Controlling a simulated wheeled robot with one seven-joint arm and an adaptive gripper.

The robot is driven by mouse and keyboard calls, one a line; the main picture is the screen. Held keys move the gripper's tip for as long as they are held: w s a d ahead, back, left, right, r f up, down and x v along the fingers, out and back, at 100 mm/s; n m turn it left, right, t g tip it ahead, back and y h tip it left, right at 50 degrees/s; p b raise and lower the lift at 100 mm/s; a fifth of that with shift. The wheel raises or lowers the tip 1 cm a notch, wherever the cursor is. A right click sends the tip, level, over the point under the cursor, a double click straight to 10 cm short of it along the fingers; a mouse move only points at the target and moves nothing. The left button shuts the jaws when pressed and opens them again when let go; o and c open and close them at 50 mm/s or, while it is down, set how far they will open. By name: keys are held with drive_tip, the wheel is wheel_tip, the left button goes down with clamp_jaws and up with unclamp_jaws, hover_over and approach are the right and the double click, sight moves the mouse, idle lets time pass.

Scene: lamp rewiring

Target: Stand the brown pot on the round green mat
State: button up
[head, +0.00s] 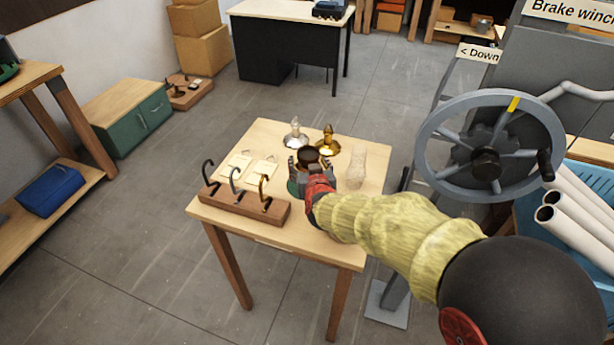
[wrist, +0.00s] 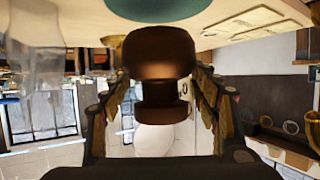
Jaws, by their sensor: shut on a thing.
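The brown pot (head: 308,155) is held between the fingers of my gripper (head: 309,168), above the table. In the wrist view, which shows the scene upside down, the pot (wrist: 160,55) is clasped between both fingers (wrist: 158,88). The round green mat (head: 292,188) lies on the table under and slightly left of my gripper, mostly hidden by it. Part of the mat (wrist: 160,8) shows beyond the pot's wide end in the wrist view. I cannot tell whether the pot touches it.
On the wooden table (head: 350,235), a hook rack (head: 240,205) stands at the front left with cards (head: 263,168) behind it. A silver lamp part (head: 295,137) and a brass one (head: 327,143) stand behind the pot. A clear glass (head: 357,165) stands to the right.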

drive_tip(key=shift+w+a+f, duration=0.15)
drive_tip(key=shift+w+f, duration=0.15)
drive_tip(key=shift+f, duration=0.05)
drive_tip(key=shift+w+f+b, duration=0.1)
drive_tip(key=shift+f+b, duration=1)
drive_tip(key=shift+f, duration=0.5)
drive_tip(key=shift+f, duration=0.2)
drive_tip(key=o, duration=1.4)
